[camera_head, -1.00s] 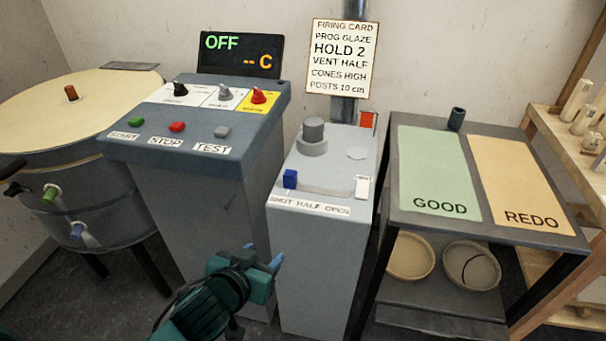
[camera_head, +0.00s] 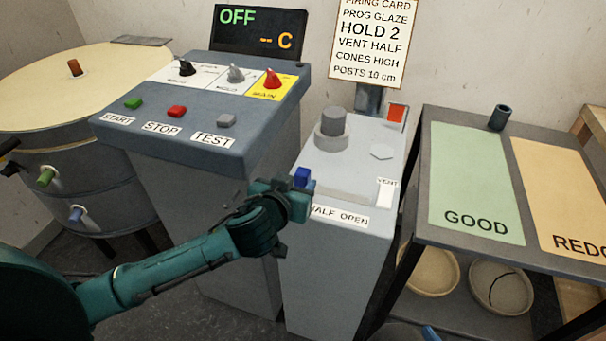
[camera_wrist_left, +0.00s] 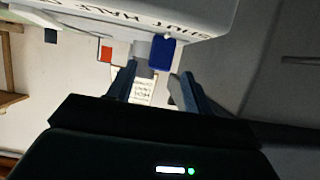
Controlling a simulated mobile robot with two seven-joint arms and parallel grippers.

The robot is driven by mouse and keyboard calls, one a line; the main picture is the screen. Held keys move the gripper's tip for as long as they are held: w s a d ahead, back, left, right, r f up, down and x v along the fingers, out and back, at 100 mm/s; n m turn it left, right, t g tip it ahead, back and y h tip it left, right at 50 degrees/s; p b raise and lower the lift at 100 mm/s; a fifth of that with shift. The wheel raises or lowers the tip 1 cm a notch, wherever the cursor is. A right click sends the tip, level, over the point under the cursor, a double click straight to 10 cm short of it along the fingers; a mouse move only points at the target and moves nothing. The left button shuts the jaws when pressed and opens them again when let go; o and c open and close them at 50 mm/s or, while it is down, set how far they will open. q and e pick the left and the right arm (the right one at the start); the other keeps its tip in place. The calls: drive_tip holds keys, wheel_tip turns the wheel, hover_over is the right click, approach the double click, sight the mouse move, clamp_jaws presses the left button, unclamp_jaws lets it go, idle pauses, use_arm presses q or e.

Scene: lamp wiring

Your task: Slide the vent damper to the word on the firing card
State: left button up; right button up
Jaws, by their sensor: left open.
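The label strip (camera_head: 340,217) shows HALF OPEN in the head view; my gripper covers SHUT. My left gripper (camera_head: 299,191) is open at the knob's near side. In the left wrist view the knob (camera_wrist_left: 162,54) appears just beyond the open fingers (camera_wrist_left: 155,84), roughly between their lines; contact is unclear. A blue tip (camera_head: 430,333), apparently my right gripper, shows at the bottom edge.
The control panel (camera_head: 195,105) with buttons and knobs stands close left of the vent box. A grey cylinder (camera_head: 333,122) rises behind the slot. The GOOD and REDO table (camera_head: 440,120) stands to the right. The slot right of the knob looks clear.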

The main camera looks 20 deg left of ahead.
sight(300, 177)
use_arm(q)
drive_tip(key=x, duration=0.5)
drive_tip(key=shift+w+f, duration=0.1)
drive_tip(key=shift+w, duration=0.2)
drive_tip(key=shift+c, duration=0.4)
clamp_jaws()
